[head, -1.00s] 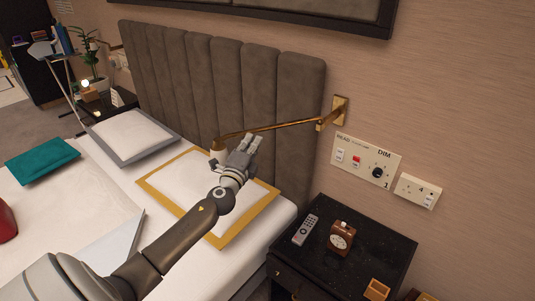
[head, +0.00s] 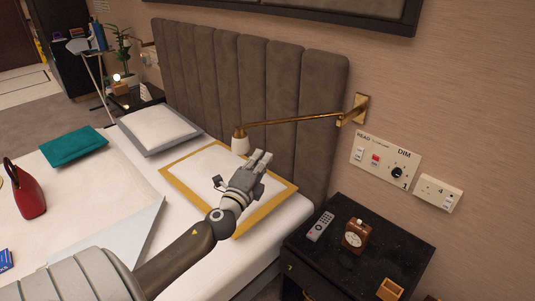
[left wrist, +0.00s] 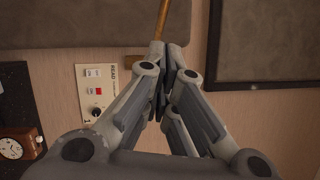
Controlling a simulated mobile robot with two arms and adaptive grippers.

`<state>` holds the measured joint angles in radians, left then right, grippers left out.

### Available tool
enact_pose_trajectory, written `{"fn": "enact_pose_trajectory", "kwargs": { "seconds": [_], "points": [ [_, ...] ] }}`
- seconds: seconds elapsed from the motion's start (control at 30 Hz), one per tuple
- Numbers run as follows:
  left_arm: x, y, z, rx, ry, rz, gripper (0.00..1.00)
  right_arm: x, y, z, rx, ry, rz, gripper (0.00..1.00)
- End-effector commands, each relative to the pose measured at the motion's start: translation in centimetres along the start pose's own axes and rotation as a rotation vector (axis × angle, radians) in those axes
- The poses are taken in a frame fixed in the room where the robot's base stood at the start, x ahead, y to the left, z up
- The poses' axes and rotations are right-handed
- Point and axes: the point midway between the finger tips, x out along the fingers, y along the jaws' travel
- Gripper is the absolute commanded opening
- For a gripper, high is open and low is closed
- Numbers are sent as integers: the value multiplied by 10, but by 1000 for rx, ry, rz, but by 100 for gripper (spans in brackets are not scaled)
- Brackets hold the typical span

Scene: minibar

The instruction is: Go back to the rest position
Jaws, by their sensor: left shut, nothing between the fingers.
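My left gripper (head: 262,160) is stretched out over the gold-edged pillow (head: 190,165) on the bed, near the lamp head of the brass wall lamp (head: 290,121). Its fingers are together and hold nothing. In the left wrist view the gripper (left wrist: 165,50) shows with its fingertips meeting, and part of the brass lamp arm (left wrist: 162,18) lies beyond them. My right gripper is not in any view.
A black nightstand (head: 395,246) with a remote (head: 321,226) and a brown clock (head: 356,235) stands at the right. A switch panel (head: 385,162) is on the wall. The grey headboard (head: 255,85) stands behind the bed.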

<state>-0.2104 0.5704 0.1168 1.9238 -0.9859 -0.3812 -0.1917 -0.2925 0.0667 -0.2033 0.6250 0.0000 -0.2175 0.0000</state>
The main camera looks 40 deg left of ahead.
Motion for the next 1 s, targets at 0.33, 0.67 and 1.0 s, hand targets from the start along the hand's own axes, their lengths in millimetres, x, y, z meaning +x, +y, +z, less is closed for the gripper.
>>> {"fn": "enact_pose_trajectory", "kwargs": {
  "seconds": [0.33,0.67,1.0],
  "points": [
    [-10,0,2,0,-1,0,0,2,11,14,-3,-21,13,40],
    [-28,116,-1,-147,-30,235,0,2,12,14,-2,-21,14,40],
    [-151,345,-36,-481,-162,733,0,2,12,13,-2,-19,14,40]
  ]
}}
